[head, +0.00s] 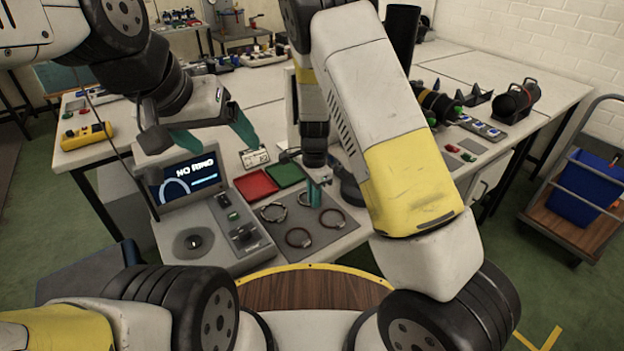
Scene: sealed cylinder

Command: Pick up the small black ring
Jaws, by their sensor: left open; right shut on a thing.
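Several thin rings are at a grey mat (318,238) on the table. A silver-grey ring (262,213) lies at its left, a dark brownish ring (288,237) at the front, and another dark ring (343,219) at the right. My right gripper (314,194) points down over the back of the mat and is shut on a small ring (302,204), partly hidden by the fingers. I cannot tell its colour or whether it still touches the mat. My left gripper (213,135) is open and empty, above the table left of the mat.
A red tray (256,185) and a green tray (285,174) lie behind the mat. A console with a lit screen (189,183) stands to the left. My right arm covers part of the table. A blue bin (588,190) sits on a cart at the right.

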